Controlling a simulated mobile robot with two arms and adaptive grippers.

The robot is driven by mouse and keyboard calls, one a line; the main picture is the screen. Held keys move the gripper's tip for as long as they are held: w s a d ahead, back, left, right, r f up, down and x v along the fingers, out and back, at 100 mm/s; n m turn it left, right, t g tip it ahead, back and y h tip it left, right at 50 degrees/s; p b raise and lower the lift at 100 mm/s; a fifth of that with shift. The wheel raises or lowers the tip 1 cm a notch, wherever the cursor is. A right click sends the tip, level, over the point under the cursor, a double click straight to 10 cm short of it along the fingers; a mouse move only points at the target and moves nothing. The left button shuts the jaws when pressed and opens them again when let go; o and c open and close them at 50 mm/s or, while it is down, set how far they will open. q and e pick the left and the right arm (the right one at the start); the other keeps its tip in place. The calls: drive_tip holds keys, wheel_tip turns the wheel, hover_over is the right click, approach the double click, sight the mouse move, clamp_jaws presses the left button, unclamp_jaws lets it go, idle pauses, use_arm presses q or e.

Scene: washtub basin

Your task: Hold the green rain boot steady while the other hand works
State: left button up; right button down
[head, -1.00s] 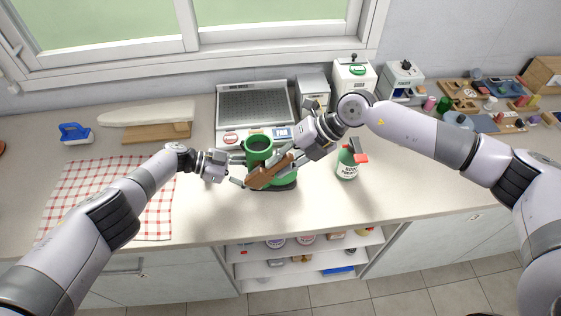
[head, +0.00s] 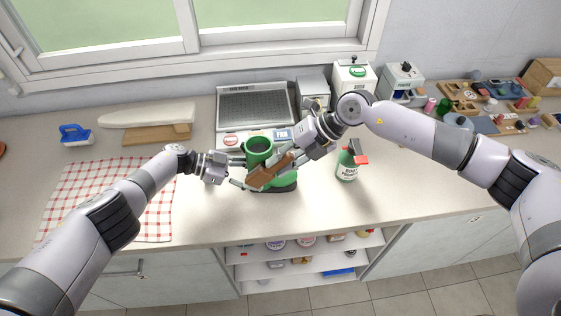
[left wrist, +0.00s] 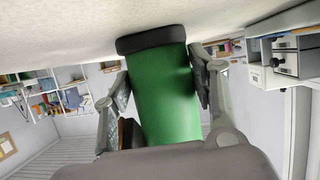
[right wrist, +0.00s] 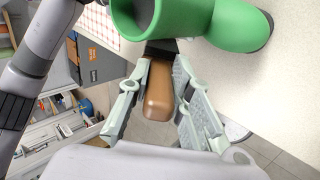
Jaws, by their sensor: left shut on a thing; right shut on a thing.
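The green rain boot (head: 259,148) stands upright on the counter in the head view, its opening up and its dark-soled foot toward the lower right. My left gripper (head: 234,171) reaches it from the left and is shut on the boot; in the left wrist view the green boot (left wrist: 165,95) lies between the fingers. My right gripper (head: 283,163) is shut on a brown wooden handle (head: 268,172), held on the near side of the boot. In the right wrist view the brown handle (right wrist: 158,90) is between the fingers, its dark end close to the boot (right wrist: 225,22). Whether they touch is unclear.
A spray bottle (head: 347,165) with a red trigger stands right of the boot. A red-checked cloth (head: 75,190) lies at left, with a blue-handled brush (head: 75,134) behind it. The front counter at right is clear.

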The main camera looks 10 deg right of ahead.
drive_tip(key=shift+w, duration=0.45)
drive_tip(key=shift+r, duration=0.1)
